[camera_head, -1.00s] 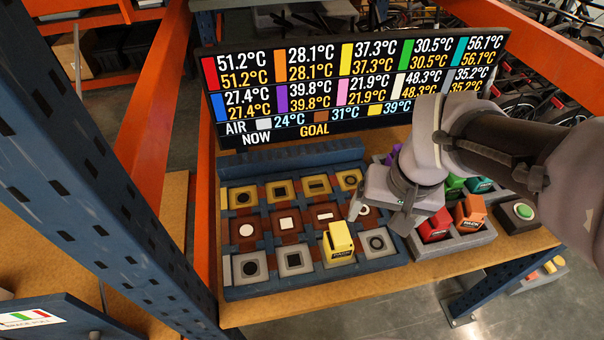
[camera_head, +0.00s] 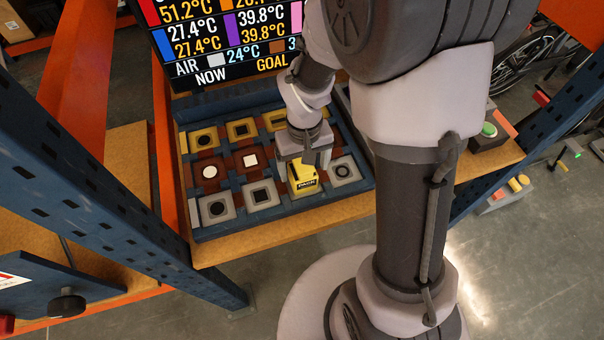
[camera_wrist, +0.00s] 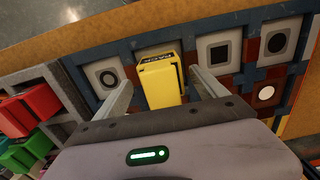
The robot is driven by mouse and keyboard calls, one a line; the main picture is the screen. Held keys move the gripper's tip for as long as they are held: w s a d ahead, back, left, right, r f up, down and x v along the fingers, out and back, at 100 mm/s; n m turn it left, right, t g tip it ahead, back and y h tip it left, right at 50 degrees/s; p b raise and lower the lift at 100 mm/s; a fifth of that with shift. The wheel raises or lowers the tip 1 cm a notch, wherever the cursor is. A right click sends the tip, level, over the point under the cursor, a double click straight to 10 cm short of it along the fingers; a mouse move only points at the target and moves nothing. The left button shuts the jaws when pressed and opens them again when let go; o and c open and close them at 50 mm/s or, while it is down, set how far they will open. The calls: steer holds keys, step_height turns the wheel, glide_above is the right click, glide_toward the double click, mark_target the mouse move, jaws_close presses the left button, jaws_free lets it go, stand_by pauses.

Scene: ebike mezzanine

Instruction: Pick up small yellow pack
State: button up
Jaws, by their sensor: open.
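The small yellow pack (camera_head: 302,178) stands on a grey pad in the front row of the blue board (camera_head: 214,232). In the wrist view the yellow pack (camera_wrist: 160,84) sits between the two fingers of my gripper (camera_wrist: 162,92). My gripper (camera_head: 304,158) is open, with a finger on each side of the pack. A gap shows between the pack and each finger. In the head view my gripper covers the pack's upper part.
The board has grey, brown and yellow pads with printed shapes. A grey tray (camera_wrist: 72,88) with red and green packs lies beside it. A temperature display (camera_head: 215,40) stands behind. A green button (camera_head: 489,130) is at the right, and a blue rack post (camera_head: 90,190) at the left.

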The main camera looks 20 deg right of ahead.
step_height(320, 180, down, 4)
steer(key=shift+a+r+b, duration=0.1)
steer(key=shift+a+b, duration=0.05)
steer(key=shift+b, duration=0.5)
steer(key=shift+r, duration=0.1)
steer(key=shift+c, duration=1.3)
steer(key=shift+w, duration=0.1)
jaws_close()
steer(key=shift+r, duration=0.15)
